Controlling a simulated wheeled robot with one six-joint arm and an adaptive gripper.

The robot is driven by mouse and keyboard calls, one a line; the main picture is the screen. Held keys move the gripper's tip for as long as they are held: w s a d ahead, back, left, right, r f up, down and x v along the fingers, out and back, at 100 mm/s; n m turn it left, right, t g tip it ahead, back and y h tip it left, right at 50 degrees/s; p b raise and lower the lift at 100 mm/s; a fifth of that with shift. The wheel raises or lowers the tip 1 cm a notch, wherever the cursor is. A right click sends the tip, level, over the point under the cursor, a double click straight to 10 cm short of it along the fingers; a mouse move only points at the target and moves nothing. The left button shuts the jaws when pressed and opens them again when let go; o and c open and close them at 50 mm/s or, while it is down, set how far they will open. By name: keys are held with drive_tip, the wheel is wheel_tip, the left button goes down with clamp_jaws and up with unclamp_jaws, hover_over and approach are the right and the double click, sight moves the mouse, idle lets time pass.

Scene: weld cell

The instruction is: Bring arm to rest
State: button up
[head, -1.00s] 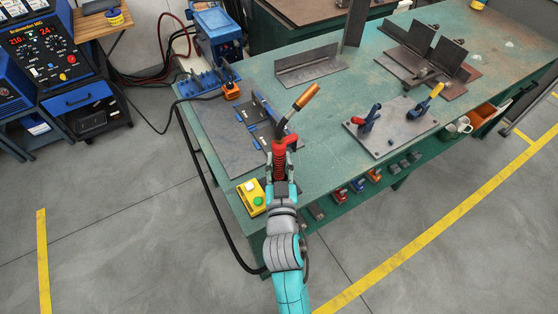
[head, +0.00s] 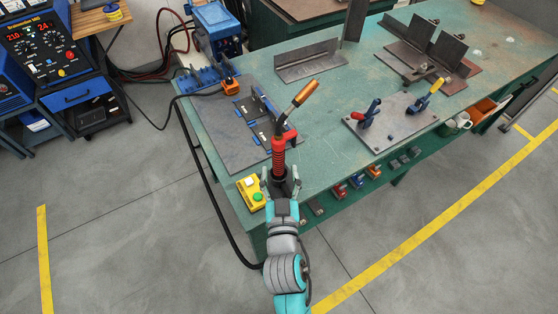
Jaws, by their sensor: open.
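My gripper (head: 281,180) is open at the near edge of the green table (head: 333,170), its two fingers spread with a gap between them. A welding torch with a red ribbed handle (head: 279,157) and a copper-coloured nozzle (head: 305,93) stands upright just beyond the fingers. Its lower end sits in a dark round holder (head: 284,187), partly hidden by my gripper. The fingers show either side of this holder; I cannot tell whether they touch it. My arm reaches up from the bottom of the picture.
A yellow button box (head: 251,194) stands close left of my gripper. A plate with toggle clamps (head: 391,123) lies to the right, an angle piece (head: 310,62) behind. A blue welding machine (head: 40,45) stands at far left.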

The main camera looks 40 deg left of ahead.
drive_tip(key=v, duration=0.7)
drive_tip(key=shift+w, duration=0.1)
drive_tip(key=s+d+f+m+h, duration=0.1)
drive_tip(key=s+d+f, duration=0.1)
drive_tip(key=d, duration=0.6)
drive_tip(key=s+d+f+m+h, duration=0.1)
drive_tip(key=s+d+f+h, duration=0.15)
drive_tip(key=d, duration=0.45)
drive_tip(key=s+d+f+m+h, duration=0.1)
drive_tip(key=d+f, duration=0.1)
drive_tip(key=d, duration=0.6)
drive_tip(key=s+d+r+m+h, duration=0.2)
drive_tip(key=s+d+h, duration=0.1)
drive_tip(key=s+d, duration=0.4)
drive_tip(key=s+d+r+m+t+h, duration=0.1)
drive_tip(key=s+d+r+m+h, duration=0.1)
drive_tip(key=s+d, duration=0.5)
drive_tip(key=shift+s+m+h, duration=0.5)
drive_tip(key=shift+s+h, duration=0.5)
drive_tip(key=shift+h, duration=0.05)
